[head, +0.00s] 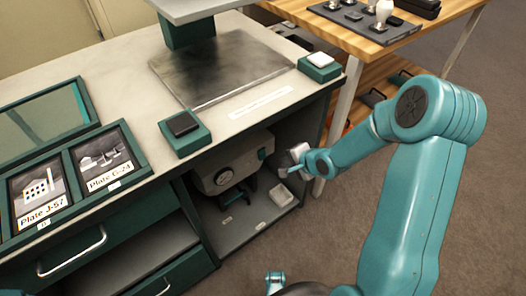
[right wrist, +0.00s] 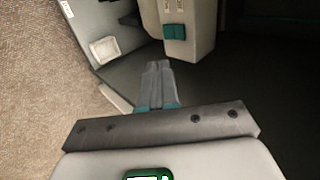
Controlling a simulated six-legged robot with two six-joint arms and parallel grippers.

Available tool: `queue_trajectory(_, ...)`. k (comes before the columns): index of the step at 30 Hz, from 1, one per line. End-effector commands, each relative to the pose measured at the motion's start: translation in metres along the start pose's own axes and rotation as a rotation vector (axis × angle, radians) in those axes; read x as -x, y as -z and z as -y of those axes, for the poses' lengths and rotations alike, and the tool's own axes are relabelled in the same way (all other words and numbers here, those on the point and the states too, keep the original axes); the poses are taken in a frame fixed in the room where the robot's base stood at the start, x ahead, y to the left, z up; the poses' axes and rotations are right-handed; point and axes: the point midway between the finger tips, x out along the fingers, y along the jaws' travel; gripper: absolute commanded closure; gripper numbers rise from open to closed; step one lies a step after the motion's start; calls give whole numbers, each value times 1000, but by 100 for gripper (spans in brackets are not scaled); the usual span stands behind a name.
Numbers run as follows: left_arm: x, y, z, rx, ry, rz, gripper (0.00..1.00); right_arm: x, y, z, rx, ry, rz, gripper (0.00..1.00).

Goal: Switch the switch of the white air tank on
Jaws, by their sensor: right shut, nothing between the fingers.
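The white air tank (head: 222,177) with a round gauge stands in the open bay under the bench. A small teal switch (head: 262,154) is on its right end. In the right wrist view the tank (right wrist: 190,45) is at the top, and the teal switch (right wrist: 174,31) shows on its face; I cannot tell whether it is on or off. My right gripper (head: 284,172) is at the mouth of the bay, right of the tank and apart from it. In the right wrist view its fingers (right wrist: 157,68) are shut and empty, pointing toward the switch with a gap between. My left gripper is not in view.
A white square piece (head: 282,196) lies on the bay floor, and the bay's side wall is close to my right gripper. The bench top (head: 115,75) holds a black-button box (head: 185,132), a white-button box (head: 319,66) and framed plates (head: 100,160). A wooden table (head: 345,32) stands behind.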

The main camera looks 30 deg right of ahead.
Motion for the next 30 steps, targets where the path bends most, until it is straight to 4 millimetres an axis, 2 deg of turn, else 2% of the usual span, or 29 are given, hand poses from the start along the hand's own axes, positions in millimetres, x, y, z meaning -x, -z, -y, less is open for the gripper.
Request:
queue_trajectory(10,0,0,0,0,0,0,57,3,-2,-4,-3,0,-2,100)
queue_trajectory(14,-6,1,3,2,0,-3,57,-7,-2,-5,-2,0,-1,100)
queue_trajectory(28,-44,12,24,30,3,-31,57,-106,-1,-4,2,0,2,100)
queue_trajectory(30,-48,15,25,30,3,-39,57,-117,-1,3,2,2,1,100)
